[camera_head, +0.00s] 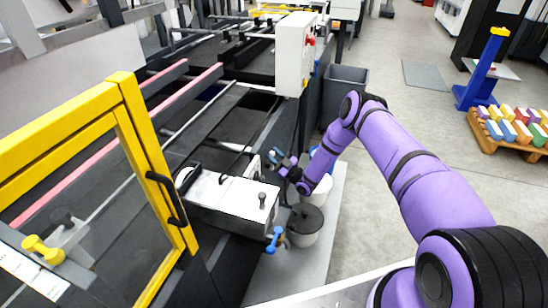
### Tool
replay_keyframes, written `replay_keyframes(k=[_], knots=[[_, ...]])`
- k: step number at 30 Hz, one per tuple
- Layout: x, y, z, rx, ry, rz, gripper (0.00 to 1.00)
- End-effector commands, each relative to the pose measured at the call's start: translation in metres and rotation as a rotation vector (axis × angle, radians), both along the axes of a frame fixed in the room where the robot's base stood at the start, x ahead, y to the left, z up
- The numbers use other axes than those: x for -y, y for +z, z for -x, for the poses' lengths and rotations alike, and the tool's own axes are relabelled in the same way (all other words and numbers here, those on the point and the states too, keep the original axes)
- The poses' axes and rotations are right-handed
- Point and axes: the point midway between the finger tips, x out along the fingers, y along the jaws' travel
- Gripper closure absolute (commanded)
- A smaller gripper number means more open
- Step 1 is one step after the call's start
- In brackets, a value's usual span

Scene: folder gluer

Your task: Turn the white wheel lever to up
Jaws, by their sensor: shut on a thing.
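My gripper (281,163), at the end of my purple arm, is at the machine's side, just past the far right end of a white metal box (235,199). It is shut on a small lever, taken to be the white wheel lever. The fingers hide most of it, so its angle is hard to read. A similar blue-ended lever (273,239) sticks out at the near right corner of the box, apart from the gripper.
A yellow-framed guard door (128,110) with a black handle stands at left. A white control box (295,53) and a grey bin (345,82) are beyond. A pallet of coloured boxes (510,133) is far right. Open floor lies between.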

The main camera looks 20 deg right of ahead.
Motion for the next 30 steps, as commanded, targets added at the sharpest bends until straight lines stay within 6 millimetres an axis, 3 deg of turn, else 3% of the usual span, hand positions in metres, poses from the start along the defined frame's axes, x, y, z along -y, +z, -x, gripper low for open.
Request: replay_keyframes(k=[18, 19, 30], knots=[[0.0027, -0.0024, -0.0005, 0.028, -0.003, 0.026, 1.0], [0.0027, -0.0024, -0.0005, 0.028, -0.003, 0.026, 0.65], [0.0037, -0.0026, 0.0015, 0.03, -0.001, 0.023, 0.62]])
